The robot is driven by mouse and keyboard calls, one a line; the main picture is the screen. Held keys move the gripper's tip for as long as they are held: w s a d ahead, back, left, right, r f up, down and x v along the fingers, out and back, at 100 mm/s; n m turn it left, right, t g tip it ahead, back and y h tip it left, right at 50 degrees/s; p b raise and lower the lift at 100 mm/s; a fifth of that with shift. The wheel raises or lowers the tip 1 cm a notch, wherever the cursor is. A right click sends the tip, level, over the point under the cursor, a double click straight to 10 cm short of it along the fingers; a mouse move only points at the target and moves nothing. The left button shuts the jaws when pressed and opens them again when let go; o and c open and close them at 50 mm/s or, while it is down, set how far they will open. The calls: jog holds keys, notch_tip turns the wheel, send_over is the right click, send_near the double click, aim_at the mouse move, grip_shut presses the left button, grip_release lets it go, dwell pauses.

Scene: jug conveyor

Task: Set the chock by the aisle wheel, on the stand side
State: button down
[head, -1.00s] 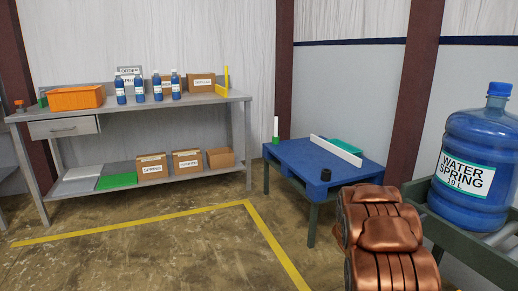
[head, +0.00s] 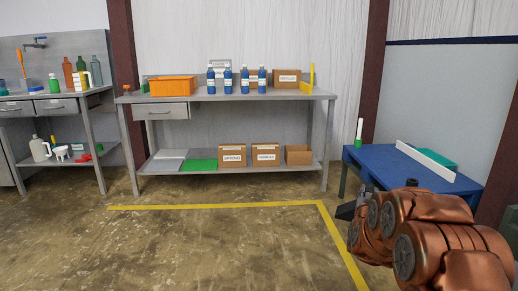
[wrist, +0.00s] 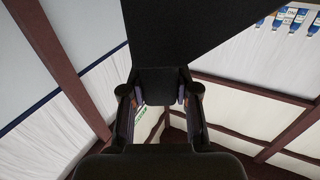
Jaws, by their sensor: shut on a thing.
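My gripper (wrist: 160,95) is shut on a dark, wedge-shaped thing, which looks like the chock (wrist: 195,35); it fills the top middle of the wrist view. In the head view, a small dark part of the gripper end (head: 367,190) shows beside my copper-coloured arm, with a black piece near it that may be the chock (head: 345,211). My arm hides most of the grip. No wheel shows in any view now, and I cannot make out the stand.
A blue table (head: 362,156) with a white bar (head: 426,160) and teal piece stands at right, partly behind my arm. A grey workbench (head: 225,96) with an orange bin (head: 174,86) stands ahead. Yellow floor lines (head: 215,206) bound open floor. Another bench (head: 50,96) stands left.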

jog(key=w+a+n+t+y+b, duration=0.15)
jog(key=a+n+y, duration=0.5)
jog(key=a, duration=1.35)
notch_tip(320, 180, up, 36)
jog(key=m+y+p, duration=0.1)
jog(key=p, duration=3.5)
jog(key=shift+d+r, duration=0.2)
